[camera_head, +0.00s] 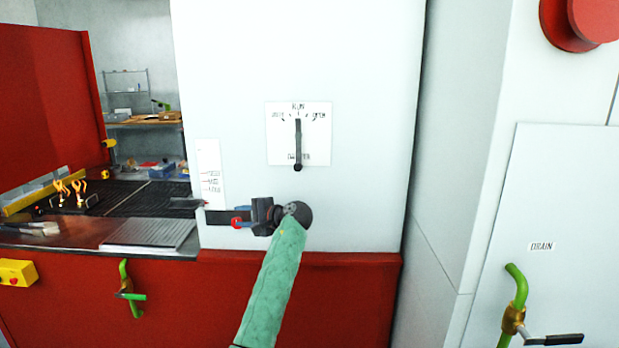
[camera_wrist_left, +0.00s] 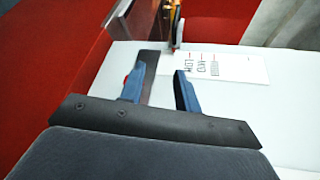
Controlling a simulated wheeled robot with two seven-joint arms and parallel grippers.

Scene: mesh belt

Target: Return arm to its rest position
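My left arm, in a green sleeve, reaches up from the bottom of the head view. Its gripper (camera_head: 232,214) points left, close in front of the white panel (camera_head: 350,210). In the left wrist view the two blue-grey fingers of this gripper (camera_wrist_left: 160,78) stand apart, with no object clamped between them. A dark flat bar (camera_wrist_left: 151,62) shows beside the left finger; I cannot tell if it touches. A bit of red shows behind that finger. My right gripper is not in view.
A dial plate with a black lever (camera_head: 298,135) is above the gripper. A marked scale (camera_head: 209,175) is up and left, by a small lever (camera_head: 184,203). The mesh belt (camera_head: 135,199) lies left. A green drain pipe (camera_head: 520,290) stands right.

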